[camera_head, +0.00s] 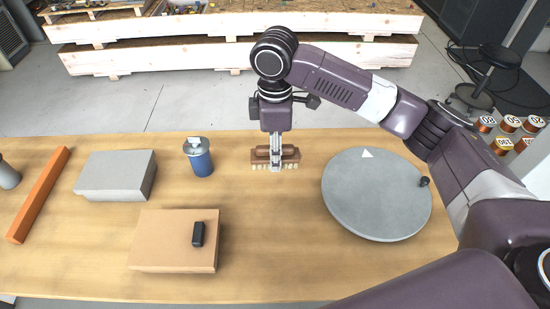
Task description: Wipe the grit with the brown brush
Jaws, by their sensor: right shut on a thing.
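The brown brush (289,153) is upright over the middle of the wooden table, its pale bristles facing down. My right gripper (276,157) comes down on it from above and is shut on its brown body. The bristles are at or just above the tabletop; I cannot tell whether they touch. I cannot make out any grit on the table; it may be too small to see or hidden under the brush. My left gripper is not in view.
The wooden table (275,240) is clear in front of the brush. Left of it stand a blue canister (201,162), a grey box (115,174), a cardboard box (165,240) with a black object (198,234), and an orange bar (38,195). A grey disc (375,200) lies right.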

